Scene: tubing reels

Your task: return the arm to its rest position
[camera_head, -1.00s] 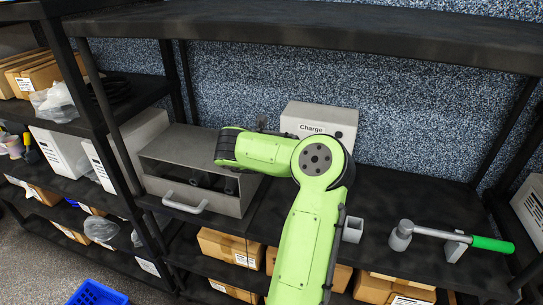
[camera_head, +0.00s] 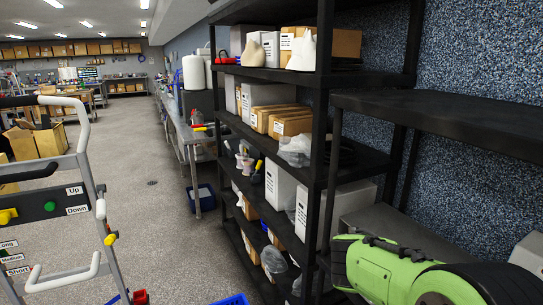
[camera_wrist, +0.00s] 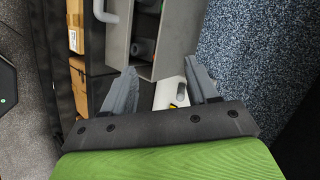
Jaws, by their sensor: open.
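My gripper (camera_wrist: 160,70) shows in the wrist view, with its two grey fingers spread apart and nothing held between them. Beyond the fingers is a grey open-fronted box (camera_wrist: 118,50) with a light handle (camera_wrist: 104,12) and dark round parts inside. A small white thing (camera_wrist: 171,92) with a dark knob and a yellow mark shows between the fingers, farther off. In the head view my green arm fills the lower right corner, in front of the shelving, and my gripper is out of that picture.
Black shelving (camera_head: 322,120) with boxes stands left of my arm. A grey-framed cart (camera_head: 75,185) with Up and Down labels is at the left. A long workbench (camera_head: 190,125) lines the aisle. The grey floor (camera_head: 155,215) between is open. A blue crate (camera_head: 232,300) is at the bottom.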

